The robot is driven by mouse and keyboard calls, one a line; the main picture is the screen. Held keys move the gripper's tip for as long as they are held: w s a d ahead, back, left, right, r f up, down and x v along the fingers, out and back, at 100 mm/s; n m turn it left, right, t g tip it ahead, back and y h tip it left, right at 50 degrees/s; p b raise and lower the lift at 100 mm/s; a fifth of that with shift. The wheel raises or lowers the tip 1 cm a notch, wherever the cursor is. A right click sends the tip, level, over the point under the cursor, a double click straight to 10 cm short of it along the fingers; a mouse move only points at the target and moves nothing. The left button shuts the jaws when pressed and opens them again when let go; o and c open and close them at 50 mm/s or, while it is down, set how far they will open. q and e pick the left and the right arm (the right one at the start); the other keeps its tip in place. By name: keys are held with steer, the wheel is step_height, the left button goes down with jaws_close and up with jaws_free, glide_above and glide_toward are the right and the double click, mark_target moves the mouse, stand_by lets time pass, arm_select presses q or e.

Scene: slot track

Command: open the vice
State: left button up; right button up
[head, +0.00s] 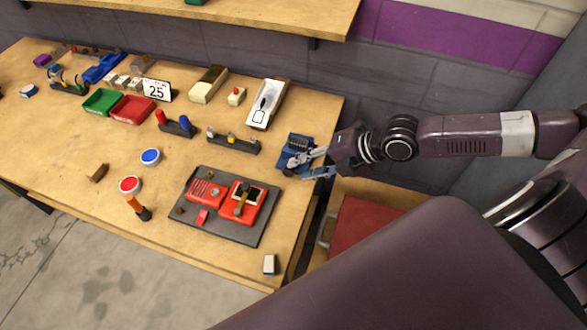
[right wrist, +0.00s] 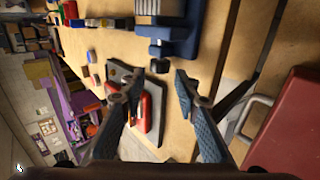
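The blue vice (head: 295,146) is at the right end of the workbench, and its blue body also shows at the top of the right wrist view (right wrist: 182,38). A dark round knob (right wrist: 160,66) sits at its near end, in front of my fingertips. My right gripper (head: 312,163) is at the vice's near right side. In the right wrist view its two blue fingers (right wrist: 155,80) are spread apart with nothing held between them. I cannot tell whether either finger touches the vice. The vice jaws are partly hidden by the gripper in the head view. My left gripper is not in view.
A dark board (head: 215,233) with red parts lies nearer on the workbench (head: 90,160). A white tray (head: 268,112) and a dark rack (head: 233,145) stand left of the vice. A red cabinet (head: 365,232) stands beside the bench's right edge.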

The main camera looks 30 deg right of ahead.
mark_target(292, 171)
steer(key=shift+x, duration=2)
steer(key=shift+p, duration=0.35)
jaws_close()
